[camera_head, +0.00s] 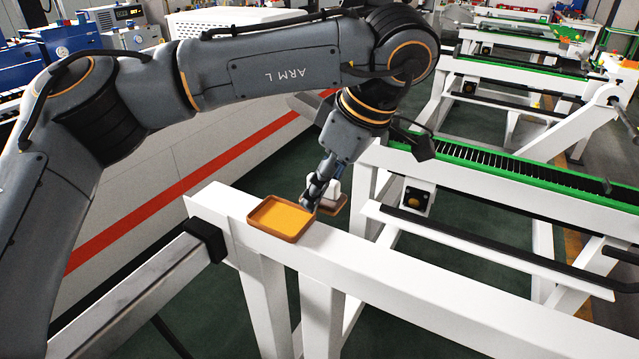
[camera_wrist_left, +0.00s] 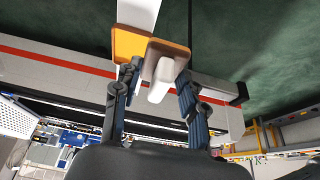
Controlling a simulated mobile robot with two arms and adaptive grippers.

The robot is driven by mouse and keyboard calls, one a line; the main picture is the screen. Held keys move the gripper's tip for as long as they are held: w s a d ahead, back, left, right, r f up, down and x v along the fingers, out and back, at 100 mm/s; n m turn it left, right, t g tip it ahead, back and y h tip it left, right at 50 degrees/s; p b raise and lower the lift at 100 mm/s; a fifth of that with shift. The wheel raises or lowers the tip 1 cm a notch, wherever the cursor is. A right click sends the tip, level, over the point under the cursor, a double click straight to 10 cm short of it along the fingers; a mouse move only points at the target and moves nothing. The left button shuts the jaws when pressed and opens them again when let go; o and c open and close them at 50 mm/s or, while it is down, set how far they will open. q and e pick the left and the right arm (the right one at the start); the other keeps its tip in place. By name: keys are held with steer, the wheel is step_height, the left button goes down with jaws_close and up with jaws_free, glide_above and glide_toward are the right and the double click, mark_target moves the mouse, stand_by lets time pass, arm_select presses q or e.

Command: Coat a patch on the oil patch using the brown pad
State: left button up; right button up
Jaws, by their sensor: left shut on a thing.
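A shallow brown-rimmed tray with a yellow-orange oil patch (camera_head: 281,217) sits on top of the white beam; it also shows in the left wrist view (camera_wrist_left: 128,44). My left gripper (camera_head: 317,190) is shut on the white handle (camera_wrist_left: 161,76) of the brown pad (camera_wrist_left: 170,50). In the head view the brown pad (camera_head: 331,206) is partly hidden behind the gripper, just right of the tray. In the left wrist view the pad overlaps the tray's edge; I cannot tell whether they touch. My right gripper is in neither view.
The white beam (camera_head: 420,275) runs to the lower right, its top clear beyond the tray. A black-capped rail (camera_head: 204,240) joins it at left. White racks with green tracks (camera_head: 480,160) stand behind at right. A white wall with a red stripe (camera_head: 150,208) lies left.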

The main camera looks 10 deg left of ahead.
arm_select(q)
steer(key=o, duration=0.5)
steer(key=c, duration=0.4)
steer(key=shift+a, duration=0.15)
